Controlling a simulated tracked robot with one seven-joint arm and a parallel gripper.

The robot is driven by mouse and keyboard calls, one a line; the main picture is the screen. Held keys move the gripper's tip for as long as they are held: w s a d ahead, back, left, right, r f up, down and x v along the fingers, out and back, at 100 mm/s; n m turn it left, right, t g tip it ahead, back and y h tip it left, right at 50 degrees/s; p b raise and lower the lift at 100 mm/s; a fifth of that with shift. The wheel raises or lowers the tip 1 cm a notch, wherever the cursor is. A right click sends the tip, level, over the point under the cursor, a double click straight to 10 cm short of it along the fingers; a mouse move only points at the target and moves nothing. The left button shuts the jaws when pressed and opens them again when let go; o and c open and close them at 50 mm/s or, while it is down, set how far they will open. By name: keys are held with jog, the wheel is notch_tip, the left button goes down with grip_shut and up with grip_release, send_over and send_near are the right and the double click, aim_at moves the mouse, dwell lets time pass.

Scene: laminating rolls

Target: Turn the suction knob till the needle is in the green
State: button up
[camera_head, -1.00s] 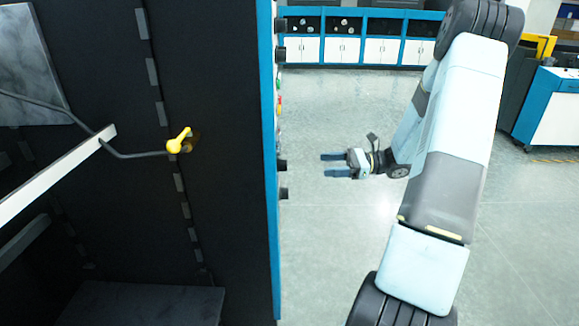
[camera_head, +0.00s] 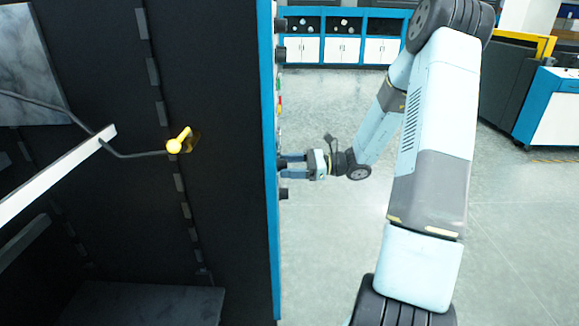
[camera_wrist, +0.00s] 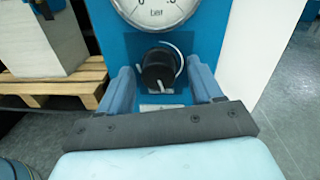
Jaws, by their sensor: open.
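The black suction knob (camera_wrist: 158,68) is on a blue panel in the wrist view, below a round white gauge (camera_wrist: 155,10). The gauge is cut off by the top edge, and its needle and green zone cannot be made out. My gripper (camera_wrist: 163,85) is open, with one blue finger on each side of the knob. In the head view my gripper (camera_head: 289,165) points left at the panel's edge, its fingertips by a black knob (camera_head: 282,160). Whether the fingers touch the knob cannot be told.
Another black knob (camera_head: 283,193) sticks out just below my gripper. The machine's dark side (camera_head: 232,150) fills the left, with a yellow-handled lever (camera_head: 178,143). A wooden pallet (camera_wrist: 75,82) stands left of the panel. Open floor (camera_head: 330,250) lies right of the panel.

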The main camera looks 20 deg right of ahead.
jog(key=shift+c, duration=0.5)
jog(key=c, duration=1)
jog(key=shift+o, duration=0.2)
jog(key=shift+n, duration=0.8)
jog(key=o, duration=1.1)
jog(key=shift+c, duration=0.2)
jog(key=v, duration=1.3)
jog(key=shift+d, duration=0.4)
